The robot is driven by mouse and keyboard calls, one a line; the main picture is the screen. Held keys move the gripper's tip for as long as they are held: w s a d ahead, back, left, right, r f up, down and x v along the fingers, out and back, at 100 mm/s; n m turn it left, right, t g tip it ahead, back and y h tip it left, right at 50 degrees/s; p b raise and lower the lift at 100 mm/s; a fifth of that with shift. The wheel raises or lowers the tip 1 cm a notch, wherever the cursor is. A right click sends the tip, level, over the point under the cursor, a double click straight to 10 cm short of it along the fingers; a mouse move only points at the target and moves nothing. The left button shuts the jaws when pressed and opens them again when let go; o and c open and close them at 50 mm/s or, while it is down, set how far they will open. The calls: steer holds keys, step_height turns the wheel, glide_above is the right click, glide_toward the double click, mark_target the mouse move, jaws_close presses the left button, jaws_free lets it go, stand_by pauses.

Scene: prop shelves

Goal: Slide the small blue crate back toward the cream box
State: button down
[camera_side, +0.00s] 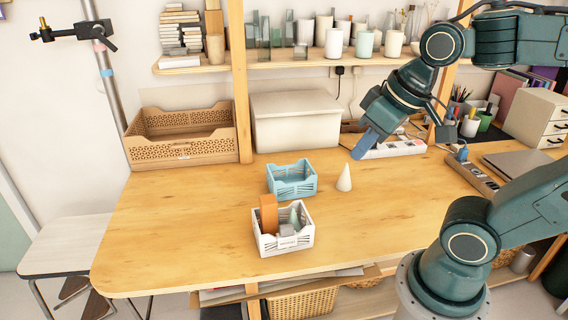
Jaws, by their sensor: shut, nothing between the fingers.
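The small blue crate (292,179) stands upright on the wooden table, in the middle of the side view, and looks empty. The cream box (296,121) stands behind it at the back of the table, with a strip of bare wood between them. My gripper (364,147) is shut and empty, pointing down and left. In the picture it is up and to the right of the blue crate, apart from it. Its height above the table is hard to tell.
A white cone (344,178) stands just right of the blue crate. A white crate (284,240) holding an orange thing and grey pieces is in front. A tan crate (182,137) is back left, and a wooden post (240,85) stands beside the cream box. The table's left front is clear.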

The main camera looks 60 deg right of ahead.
steer(key=w+d+f+m+g, duration=0.2)
steer(key=w+d, duration=0.1)
steer(key=w, duration=0.4)
steer(key=m+g, duration=0.3)
steer(key=m, duration=0.3)
glide_toward(297, 186)
steer(key=s+a+r, duration=0.1)
steer(key=s+a, duration=0.3)
steer(key=shift+w+r, duration=0.1)
steer(key=shift+w, duration=0.1)
step_height(297, 186, down, 10)
steer(key=shift+f, duration=0.1)
steer(key=shift+w+d, duration=1.4)
steer(key=shift+w, duration=0.1)
